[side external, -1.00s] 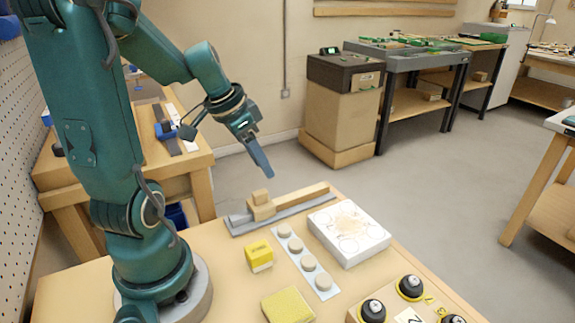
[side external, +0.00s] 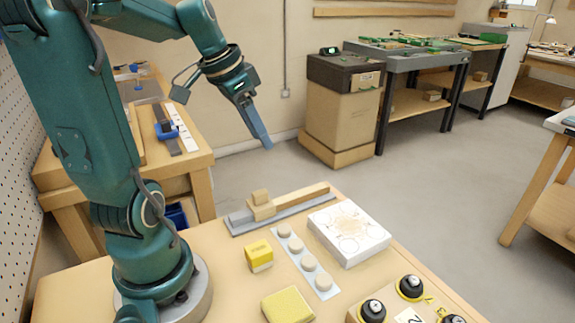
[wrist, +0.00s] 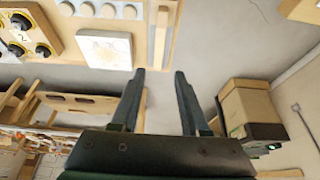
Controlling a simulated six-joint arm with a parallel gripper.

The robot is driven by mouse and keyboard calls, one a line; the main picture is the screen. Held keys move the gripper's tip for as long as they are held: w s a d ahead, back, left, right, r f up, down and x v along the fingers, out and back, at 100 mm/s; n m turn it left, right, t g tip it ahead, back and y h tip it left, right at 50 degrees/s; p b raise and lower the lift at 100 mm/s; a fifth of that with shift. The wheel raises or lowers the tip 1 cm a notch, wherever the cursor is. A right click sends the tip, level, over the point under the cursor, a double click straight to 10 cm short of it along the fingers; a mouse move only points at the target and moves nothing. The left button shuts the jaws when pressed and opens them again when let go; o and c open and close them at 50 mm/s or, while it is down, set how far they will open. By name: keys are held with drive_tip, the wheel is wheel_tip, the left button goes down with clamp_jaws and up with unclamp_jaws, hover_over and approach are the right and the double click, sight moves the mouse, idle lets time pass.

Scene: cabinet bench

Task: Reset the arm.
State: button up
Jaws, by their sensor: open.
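My gripper (side external: 257,128) is in the air above the far edge of the bench (side external: 228,273), pointing down and to the right in the side view. In the wrist view my gripper (wrist: 159,76) shows two fingers apart with nothing between them. It is clear of everything on the bench. Below it on the bench, a wooden bar with a small block (side external: 262,207) lies on a grey strip (side external: 238,228).
On the bench are a white square plate (side external: 349,232), a strip with several round discs (side external: 296,246), a yellow block (side external: 259,256), a yellow pad (side external: 288,306) and a box with black knobs (side external: 411,287). A cardboard-coloured cabinet (side external: 342,112) stands beyond. The air around my gripper is free.

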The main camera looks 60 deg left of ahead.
drive_tip(key=d+r+m, duration=0.1)
drive_tip(key=d+m, duration=0.3)
drive_tip(key=d, duration=0.7)
drive_tip(key=s+d+f+n+t, duration=0.1)
drive_tip(key=s+d+f+n, duration=0.2)
drive_tip(key=s, duration=0.3)
drive_tip(key=shift+s+d+n, duration=0.35)
drive_tip(key=shift+d+n, duration=0.1)
drive_tip(key=shift+n, duration=0.05)
